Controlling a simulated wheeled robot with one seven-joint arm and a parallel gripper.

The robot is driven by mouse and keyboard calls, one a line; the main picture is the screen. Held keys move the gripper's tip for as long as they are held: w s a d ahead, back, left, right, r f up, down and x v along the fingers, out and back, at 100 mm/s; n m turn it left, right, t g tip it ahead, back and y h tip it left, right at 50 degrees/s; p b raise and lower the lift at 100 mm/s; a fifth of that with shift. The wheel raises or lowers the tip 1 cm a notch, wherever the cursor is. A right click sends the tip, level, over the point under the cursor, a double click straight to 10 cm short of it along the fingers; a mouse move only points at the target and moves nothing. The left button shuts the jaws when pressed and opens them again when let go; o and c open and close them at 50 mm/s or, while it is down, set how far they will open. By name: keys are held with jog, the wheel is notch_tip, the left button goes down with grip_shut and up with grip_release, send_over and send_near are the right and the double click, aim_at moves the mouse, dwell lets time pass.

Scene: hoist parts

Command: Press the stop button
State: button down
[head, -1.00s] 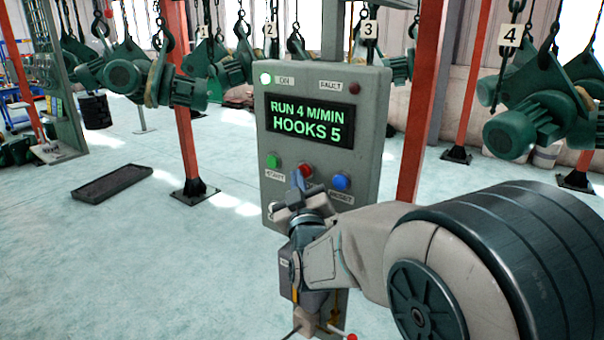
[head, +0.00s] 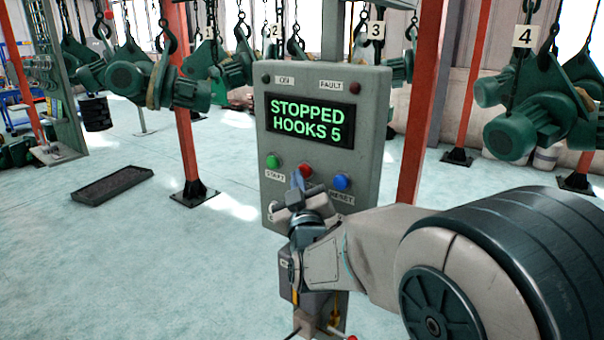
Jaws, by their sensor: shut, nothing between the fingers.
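The grey control box (head: 367,140) stands in front of me. Its display (head: 308,120) reads "STOPPED HOOKS 5" in green. The red button (head: 305,171) sits between the green start button (head: 273,161) and the blue reset button (head: 342,182). The label under the red button is hidden by my gripper. My gripper (head: 297,180) is shut and empty, with its tips at the lower left edge of the red button; I cannot tell whether they touch it. The ON lamp (head: 266,79) and the fault lamp (head: 355,87) are both dark.
Green hoists (head: 540,105) hang from hooks with number tags (head: 526,36) behind the box. Orange-red posts (head: 186,130) stand on both sides. A dark flat tray (head: 112,184) lies on the floor at left. The floor around it is clear.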

jog(key=shift+s+a, duration=0.3)
jog(key=shift+s, duration=0.15)
jog(key=s+a, duration=0.1)
jog(key=s, duration=0.1)
jog(key=s+a, duration=0.1)
jog(key=a, duration=0.1)
jog(key=shift+s, duration=0.4)
dwell(0.4)
jog(key=s+d+f+m+g+y, duration=0.1)
jog(key=s+d+f+g, duration=0.2)
jog(key=d+f+g, duration=0.15)
jog(key=s+d+f+m+g, duration=0.1)
jog(key=s+d+f+g, duration=0.2)
jog(key=f+g, duration=0.3)
jog(key=s+d+f+m+g+h, duration=0.1)
jog(key=s+d+f+m+g, duration=0.1)
jog(key=s, duration=0.6)
jog(key=s+d+f+m+g+h, duration=0.1)
jog(key=s+d+f+g, duration=0.3)
jog(key=s, duration=0.5)
jog(key=shift+s+d+f+m+g+h, duration=0.15)
jog(key=shift+d+f+m+g+h, duration=0.2)
jog(key=shift+d+m+g, duration=0.75)
